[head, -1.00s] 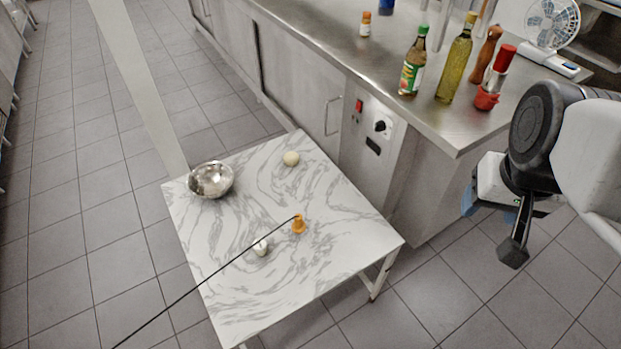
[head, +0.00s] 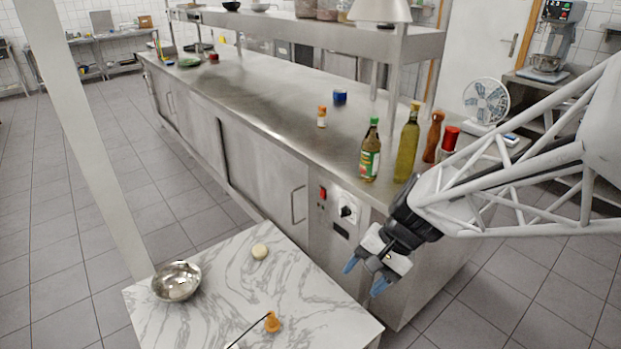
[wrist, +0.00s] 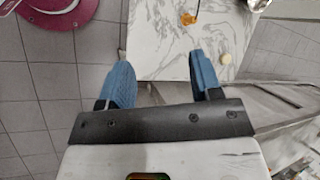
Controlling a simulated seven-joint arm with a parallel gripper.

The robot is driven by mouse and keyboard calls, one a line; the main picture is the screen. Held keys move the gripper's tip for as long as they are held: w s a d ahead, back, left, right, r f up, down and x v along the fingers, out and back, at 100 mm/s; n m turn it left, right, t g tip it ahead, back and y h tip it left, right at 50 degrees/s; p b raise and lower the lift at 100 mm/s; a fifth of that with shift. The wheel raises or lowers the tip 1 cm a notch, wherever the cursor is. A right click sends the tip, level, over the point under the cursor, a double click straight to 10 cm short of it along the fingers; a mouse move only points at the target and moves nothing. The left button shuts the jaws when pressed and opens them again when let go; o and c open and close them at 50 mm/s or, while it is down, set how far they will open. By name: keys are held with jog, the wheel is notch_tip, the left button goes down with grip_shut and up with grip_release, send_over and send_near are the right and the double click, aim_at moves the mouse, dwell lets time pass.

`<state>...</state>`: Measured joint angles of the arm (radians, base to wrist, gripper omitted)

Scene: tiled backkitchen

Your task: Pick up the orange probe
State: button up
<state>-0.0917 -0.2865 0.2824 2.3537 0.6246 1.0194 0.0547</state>
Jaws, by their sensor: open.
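In the wrist view the probe (wrist: 188,17) shows at the top, beyond my fingers. My gripper (head: 365,276) is open and empty, with blue fingers pointing down. It is to the right of the table's right edge in the head view, apart from the probe. In the wrist view my gripper (wrist: 162,68) has its fingers spread wide, with table and floor between them.
A metal bowl (head: 177,281) sits at the table's left and a pale round item (head: 260,251) near its back edge. The steel counter (head: 262,108) stands behind, with a sauce bottle (head: 370,152), an oil bottle (head: 407,147) and a fan (head: 486,101) near my arm.

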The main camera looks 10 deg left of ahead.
aim_at(274, 314)
jog(key=w+a+f+m+y, duration=0.2)
jog(key=a+f, duration=0.4)
jog(key=f, duration=0.4)
jog(key=w+a+f+m+t+y, duration=0.1)
jog(key=w+a+f+m+y, duration=0.2)
jog(key=f, duration=0.8)
jog(key=w+a+f+m+y, duration=0.2)
jog(key=w+a+f+m, duration=0.4)
jog(key=f, duration=0.5)
jog(key=shift+a+f+m+t+y, duration=0.2)
jog(key=shift+a+m+t+y, duration=0.1)
jog(key=shift+a+m, duration=1.1)
jog(key=shift+a, duration=0.2)
jog(key=shift+x, duration=1.25)
jog(key=shift+a+n, duration=0.15)
jog(key=shift+n, duration=0.15)
jog(key=shift+x, duration=2.5)
jog(key=shift+f, duration=0.2)
jog(key=shift+c, duration=0.4)
jog(key=c, duration=0.9)
